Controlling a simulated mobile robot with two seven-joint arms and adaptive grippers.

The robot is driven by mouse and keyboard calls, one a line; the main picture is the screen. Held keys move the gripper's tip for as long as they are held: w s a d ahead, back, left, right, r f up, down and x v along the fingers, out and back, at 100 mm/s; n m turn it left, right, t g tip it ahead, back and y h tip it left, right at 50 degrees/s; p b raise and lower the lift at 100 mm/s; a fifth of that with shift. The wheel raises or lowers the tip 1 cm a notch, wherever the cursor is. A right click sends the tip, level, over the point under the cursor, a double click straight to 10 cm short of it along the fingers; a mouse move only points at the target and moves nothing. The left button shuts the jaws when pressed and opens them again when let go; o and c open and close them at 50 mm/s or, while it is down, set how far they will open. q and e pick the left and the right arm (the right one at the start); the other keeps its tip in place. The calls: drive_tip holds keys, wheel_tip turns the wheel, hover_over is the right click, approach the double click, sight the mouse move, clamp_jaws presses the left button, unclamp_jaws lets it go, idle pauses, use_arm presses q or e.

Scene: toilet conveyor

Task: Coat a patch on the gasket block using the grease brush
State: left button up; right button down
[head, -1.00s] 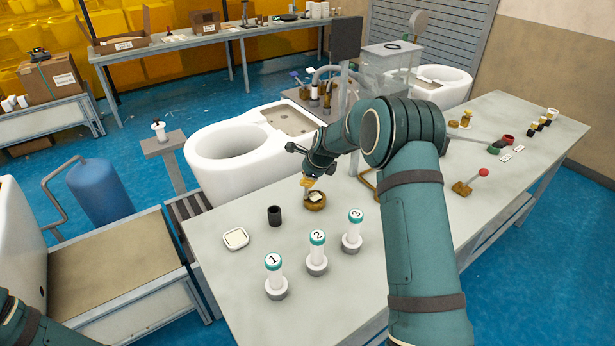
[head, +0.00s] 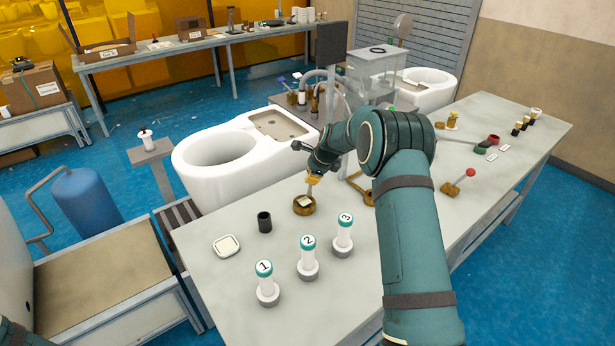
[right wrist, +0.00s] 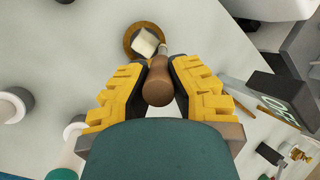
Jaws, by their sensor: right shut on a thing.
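My right gripper (head: 314,180) is shut on the brown wooden handle of a brush (right wrist: 158,82). The handle sits between the yellow fingers (right wrist: 160,75) in the right wrist view. The brush's far end reaches a round brown holder (head: 304,208), at the edge of a pale square block (right wrist: 145,42) lying in it. I take this block for the gasket block, but no label shows. I cannot tell whether the bristles touch it. The brush is mostly hidden behind the handle and fingers. My left gripper is out of view.
A white rounded-square dish (head: 227,246), a black cup (head: 264,222) and numbered white bottles 1 (head: 266,285), 2 (head: 308,258) and 3 (head: 343,232) stand nearby on the grey table. A toilet (head: 225,155) stands behind the table.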

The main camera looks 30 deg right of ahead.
drive_tip(key=a+p, duration=0.1)
drive_tip(key=a, duration=0.5)
drive_tip(key=shift+s+p, duration=0.4)
idle(0.3)
wheel_tip(320, 180, up, 6)
drive_tip(key=p, duration=0.4)
idle(0.4)
